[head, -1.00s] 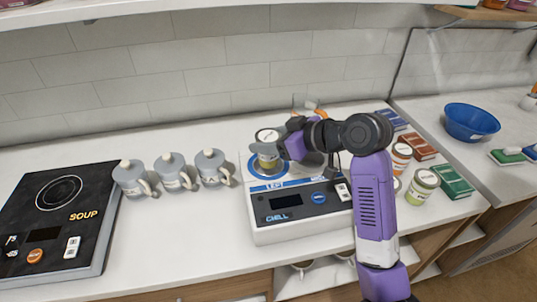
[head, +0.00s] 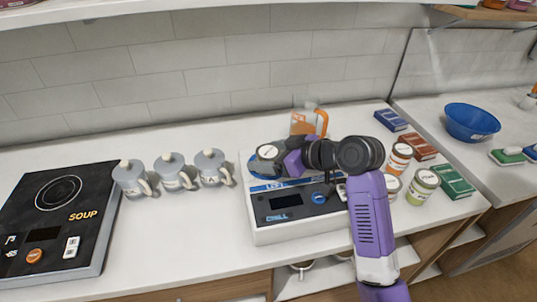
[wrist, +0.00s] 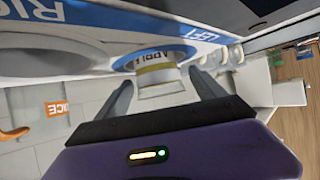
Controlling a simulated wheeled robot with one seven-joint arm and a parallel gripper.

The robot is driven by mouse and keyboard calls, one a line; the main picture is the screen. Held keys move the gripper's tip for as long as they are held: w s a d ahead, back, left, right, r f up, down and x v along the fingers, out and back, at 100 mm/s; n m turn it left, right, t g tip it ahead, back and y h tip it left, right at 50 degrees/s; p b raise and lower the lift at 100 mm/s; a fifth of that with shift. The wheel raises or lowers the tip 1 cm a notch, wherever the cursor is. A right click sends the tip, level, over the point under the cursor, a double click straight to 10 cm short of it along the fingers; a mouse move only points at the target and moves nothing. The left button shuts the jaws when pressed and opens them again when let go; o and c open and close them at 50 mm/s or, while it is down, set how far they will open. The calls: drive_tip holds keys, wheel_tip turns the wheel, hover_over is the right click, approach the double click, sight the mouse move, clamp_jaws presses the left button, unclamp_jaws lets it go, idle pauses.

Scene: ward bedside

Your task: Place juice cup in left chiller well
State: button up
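The juice cup shows its pale round lid (head: 267,152) in the head view, at the left well of the chiller (head: 290,232). In the wrist view the cup (wrist: 158,75), with a yellow band and a label starting "APPLE", sits within the blue ring of the left well (wrist: 125,62). Its lower part is hidden in the well. My gripper (wrist: 161,78) has its fingers spread on both sides of the cup, with small gaps showing. In the head view my gripper (head: 272,160) hides most of the cup.
A clear jug with an orange handle (head: 321,122) stands behind the chiller. Several lidded grey mugs (head: 171,172) and a black soup warmer (head: 60,215) are left. Jars (head: 421,186) and coloured boxes (head: 418,146) stand right. The counter front left of the chiller is clear.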

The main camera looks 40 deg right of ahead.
drive_tip(key=shift+r, duration=0.15)
drive_tip(key=v, duration=1.2)
idle(0.5)
drive_tip(key=w+d+r+m+t+h, duration=0.2)
drive_tip(key=d+r+m+t+h, duration=0.15)
drive_tip(key=d+r, duration=0.2)
drive_tip(key=s+a+f+m+h, duration=0.1)
drive_tip(key=s+a+f+h, duration=0.1)
drive_tip(key=s+a, duration=0.1)
drive_tip(key=s+a+f+m+t+h, duration=0.1)
drive_tip(key=s+a+f+m+h, duration=0.1)
drive_tip(key=s+a+f, duration=0.1)
drive_tip(key=s+a+f+m+h, duration=0.2)
drive_tip(key=s+a+f, duration=0.1)
drive_tip(key=shift+f, duration=0.25)
drive_tip(key=s+a+f+n+g+y, duration=0.1)
drive_tip(key=s+a+f+n+y, duration=0.2)
drive_tip(key=s+a, duration=0.5)
drive_tip(key=s+a+f+n+y, duration=0.3)
drive_tip(key=s+a+f+y, duration=0.1)
drive_tip(key=s+a, duration=0.4)
drive_tip(key=shift+s+f+g, duration=0.35)
drive_tip(key=shift+s+f, duration=0.15)
drive_tip(key=shift+s, duration=0.4)
